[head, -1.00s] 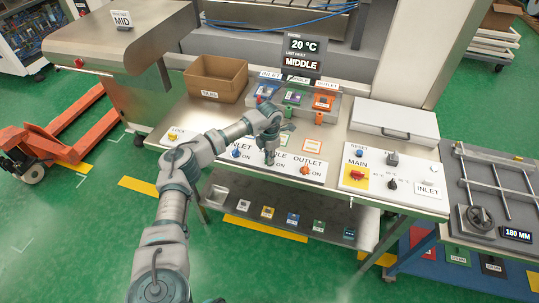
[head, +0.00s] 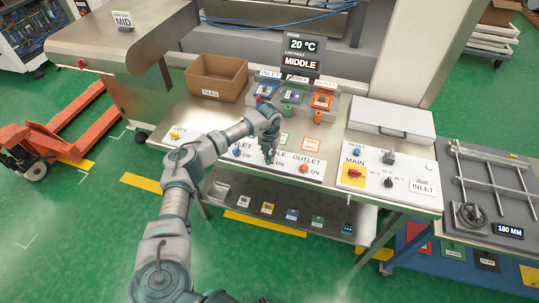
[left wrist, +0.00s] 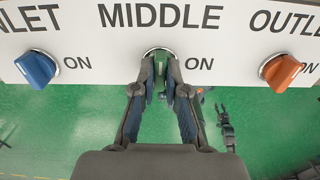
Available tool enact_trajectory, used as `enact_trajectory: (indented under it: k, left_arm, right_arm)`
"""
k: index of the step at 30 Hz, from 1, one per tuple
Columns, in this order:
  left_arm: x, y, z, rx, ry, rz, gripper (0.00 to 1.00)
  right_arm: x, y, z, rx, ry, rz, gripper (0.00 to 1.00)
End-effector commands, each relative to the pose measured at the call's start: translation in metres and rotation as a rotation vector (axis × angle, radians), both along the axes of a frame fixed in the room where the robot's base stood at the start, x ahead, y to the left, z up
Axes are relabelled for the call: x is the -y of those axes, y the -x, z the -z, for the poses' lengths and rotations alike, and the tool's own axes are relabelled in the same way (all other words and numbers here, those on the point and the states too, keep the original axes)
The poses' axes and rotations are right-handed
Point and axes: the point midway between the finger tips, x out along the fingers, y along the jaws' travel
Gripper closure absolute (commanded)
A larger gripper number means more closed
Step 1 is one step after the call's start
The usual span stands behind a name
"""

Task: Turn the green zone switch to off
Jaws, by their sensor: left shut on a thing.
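The green zone switch (left wrist: 160,62) sits under the MIDDLE label on the white switch panel. In the left wrist view its handle stands about upright in the picture, with ON printed to its right. My left gripper (left wrist: 161,72) has its two fingers closed on the handle from both sides. In the head view my left gripper (head: 268,157) reaches down to the panel and hides most of the green switch. The blue INLET switch (left wrist: 37,69) and the orange OUTLET switch (left wrist: 281,71) stand to either side, both handles slanted.
A white panel with a red MAIN switch (head: 354,172) lies to the right. Behind are a cardboard TILES box (head: 216,80), colored lockout holders (head: 292,97) and a display (head: 304,46) reading 20 °C, MIDDLE. A lower shelf (head: 335,224) holds several small tags.

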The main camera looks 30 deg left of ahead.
Motion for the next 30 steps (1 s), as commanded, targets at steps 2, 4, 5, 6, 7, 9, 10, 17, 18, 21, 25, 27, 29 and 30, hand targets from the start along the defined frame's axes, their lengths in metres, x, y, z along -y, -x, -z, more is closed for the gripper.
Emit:
enact_trajectory:
  k: [2,4,5,6,7,9,10,17,18,21,25,27,29,30]
  left_arm:
    - [-0.0014,-0.0024,-0.0037,0.009,-0.001,-0.019,1.0]
    - [-0.0014,-0.0025,-0.0036,0.01,0.0,-0.032,1.0]
    - [-0.0014,-0.0025,-0.0036,0.01,0.0,-0.035,1.0]
    - [-0.0014,-0.0025,-0.0036,0.01,0.0,-0.039,1.0]
    - [-0.0015,-0.0026,-0.0035,0.01,0.0,-0.041,1.0]
    - [-0.0015,-0.0026,-0.0035,0.01,0.0,-0.043,1.0]
    - [-0.0015,-0.0026,-0.0035,0.01,0.0,-0.044,1.0]
    - [-0.0016,-0.0027,-0.0035,0.011,0.0,-0.044,1.0]
    - [-0.0016,-0.0027,-0.0036,0.011,0.0,-0.044,1.0]
    - [-0.0015,-0.0024,-0.0031,0.01,0.0,-0.043,0.65]
    - [-0.001,-0.0017,-0.002,0.006,0.0,-0.042,0.62]
    - [-0.0007,-0.0014,-0.0016,0.005,0.0,-0.041,0.62]
    - [-0.0005,-0.0011,-0.0014,0.004,0.0,-0.041,0.62]
    - [-0.0004,-0.0011,-0.0019,0.004,0.0,-0.04,0.62]
  right_arm:
    - [-0.0001,-0.0002,-0.0015,0.0,0.0,0.0,0.6]
    - [-0.0001,-0.0002,-0.0019,0.001,0.0,0.0,0.6]
    - [-0.0001,-0.0002,-0.002,0.001,0.0,0.0,0.6]
    - [-0.0001,-0.0002,-0.0021,0.001,0.0,0.0,0.6]
    - [-0.0001,-0.0002,-0.0021,0.001,0.0,0.0,0.6]
    - [-0.0001,-0.0002,-0.0021,0.001,0.0,0.0,0.6]
    - [-0.0001,-0.0003,-0.0021,0.001,0.0,0.0,0.6]
    - [-0.0001,-0.0002,-0.002,0.001,0.0,0.0,0.6]
    - [-0.0001,-0.0002,-0.002,0.001,0.0,0.0,0.6]
    - [-0.0001,-0.0001,-0.002,0.001,0.0,0.0,0.6]
    - [-0.0001,-0.0001,-0.002,0.001,0.0,0.0,0.6]
    - [0.0,-0.0002,-0.0019,0.0,0.0,0.0,0.6]
    - [0.001,-0.0001,-0.0019,0.0,0.001,-0.001,0.6]
    - [0.0025,0.0,-0.0018,0.0,0.003,-0.002,0.6]
